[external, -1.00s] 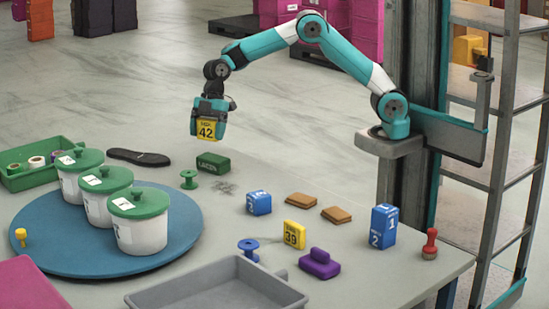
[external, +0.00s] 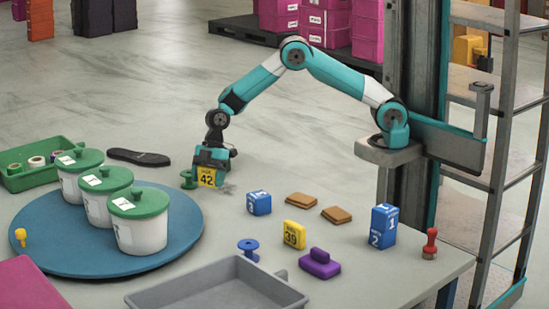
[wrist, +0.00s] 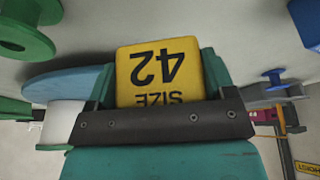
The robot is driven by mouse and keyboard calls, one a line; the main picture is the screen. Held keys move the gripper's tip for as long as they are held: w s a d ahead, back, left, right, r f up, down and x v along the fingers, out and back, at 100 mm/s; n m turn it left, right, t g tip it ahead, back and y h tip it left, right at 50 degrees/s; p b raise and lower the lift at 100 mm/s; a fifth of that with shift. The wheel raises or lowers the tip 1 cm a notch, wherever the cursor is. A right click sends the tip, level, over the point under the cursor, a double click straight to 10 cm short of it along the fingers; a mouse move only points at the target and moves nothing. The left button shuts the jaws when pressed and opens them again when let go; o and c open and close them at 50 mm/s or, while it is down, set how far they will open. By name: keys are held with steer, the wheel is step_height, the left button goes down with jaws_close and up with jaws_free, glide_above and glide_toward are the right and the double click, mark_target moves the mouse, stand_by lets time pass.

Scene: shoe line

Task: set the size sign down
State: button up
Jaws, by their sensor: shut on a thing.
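The yellow size sign marked 42 (external: 207,177) is held in my gripper (external: 210,168), low over the table near the green spool (external: 188,179). In the wrist view the sign (wrist: 158,68) shows upside down between the jaws, its face reading SIZE 42. I cannot tell whether its lower edge touches the table. A second yellow sign marked 39 (external: 294,234) stands upright near the front of the table.
A blue turntable (external: 70,262) with lidded white tubs is at left. A blue numbered block (external: 259,203) stands right of my gripper, with brown pads (external: 301,200) beyond. A grey tray (external: 160,301) is in front. The green block is hidden behind my gripper.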

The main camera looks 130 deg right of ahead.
steer(key=shift+f, duration=1.95)
steer(key=shift+b, duration=0.3)
